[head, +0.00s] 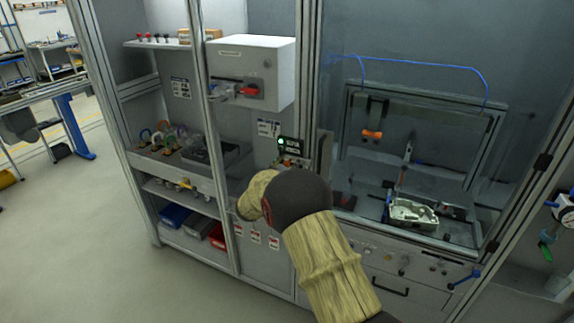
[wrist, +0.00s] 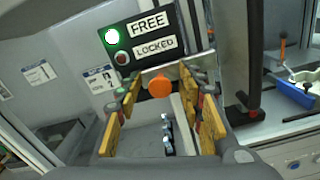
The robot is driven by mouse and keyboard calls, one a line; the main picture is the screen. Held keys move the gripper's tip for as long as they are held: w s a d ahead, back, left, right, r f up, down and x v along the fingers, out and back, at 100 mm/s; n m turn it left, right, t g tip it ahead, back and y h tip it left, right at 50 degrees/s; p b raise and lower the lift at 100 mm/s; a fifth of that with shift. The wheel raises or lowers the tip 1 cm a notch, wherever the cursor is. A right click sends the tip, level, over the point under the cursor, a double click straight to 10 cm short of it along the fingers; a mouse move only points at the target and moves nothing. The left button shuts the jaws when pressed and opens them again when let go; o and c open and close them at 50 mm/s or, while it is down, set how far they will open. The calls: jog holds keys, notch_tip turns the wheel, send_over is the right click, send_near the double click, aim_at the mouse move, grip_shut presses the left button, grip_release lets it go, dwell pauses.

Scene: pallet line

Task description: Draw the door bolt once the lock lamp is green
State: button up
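The lock lamp panel (wrist: 148,46) is at the top of the wrist view. Its round lamp beside FREE is lit, and the one beside LOCKED is dark red and unlit. In the head view the lit lamp (head: 281,142) is green. An orange round knob (wrist: 160,87), apparently the bolt's, sits just below the panel on a metal bracket. My gripper (wrist: 163,97) is open, with its yellow fingers left and right of the knob; I see no contact.
A clear-fronted enclosure (head: 493,130) with a metal casting (head: 410,213) inside stands to the right. A white box with a red switch (head: 252,91) hangs at upper left. Metal frame posts (head: 214,150) stand left of my arm.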

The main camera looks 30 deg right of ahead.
jog(key=shift+c, duration=1.2)
grip_shut()
